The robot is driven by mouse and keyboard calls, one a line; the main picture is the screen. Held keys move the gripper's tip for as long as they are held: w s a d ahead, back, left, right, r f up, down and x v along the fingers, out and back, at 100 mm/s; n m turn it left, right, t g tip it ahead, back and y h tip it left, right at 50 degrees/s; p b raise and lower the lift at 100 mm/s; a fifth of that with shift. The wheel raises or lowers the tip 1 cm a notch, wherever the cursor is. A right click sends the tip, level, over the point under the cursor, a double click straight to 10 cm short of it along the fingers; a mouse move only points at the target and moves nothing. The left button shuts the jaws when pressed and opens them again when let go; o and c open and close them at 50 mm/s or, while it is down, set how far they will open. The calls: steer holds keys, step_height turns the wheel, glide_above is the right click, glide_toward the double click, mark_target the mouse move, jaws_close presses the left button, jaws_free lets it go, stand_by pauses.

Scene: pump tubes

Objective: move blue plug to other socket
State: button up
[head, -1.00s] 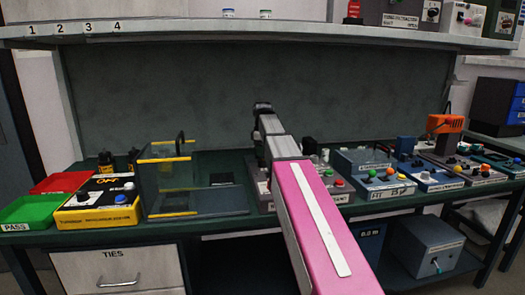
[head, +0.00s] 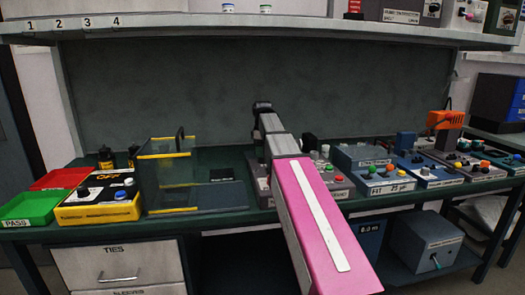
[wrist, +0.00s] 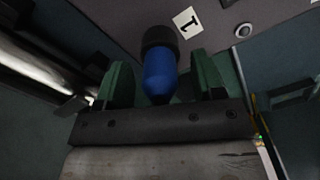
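In the wrist view the blue plug (wrist: 160,76) has a black collar (wrist: 160,38) at its far end, by a grey panel (wrist: 120,18) with a label reading 1. My gripper (wrist: 165,80) has its two green fingers on either side of the plug. A narrow gap shows on each side, so it looks open around the plug, not clamped. Whether the plug is seated in a socket is hidden. In the head view my pink arm hides the gripper and plug in front of a grey box (head: 262,190) on the bench.
A round pale fitting (wrist: 243,30) is on the panel right of the label. In the head view a clear guard (head: 165,175) stands left of my arm and several control boxes (head: 380,180) stand close on the right. A shelf (head: 200,25) runs above.

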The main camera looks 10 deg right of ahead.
steer(key=shift+r, duration=0.1)
step_height(320, 180, up, 10)
steer(key=shift+f, duration=0.25)
steer(key=shift+r, duration=0.55)
stand_by(0.5)
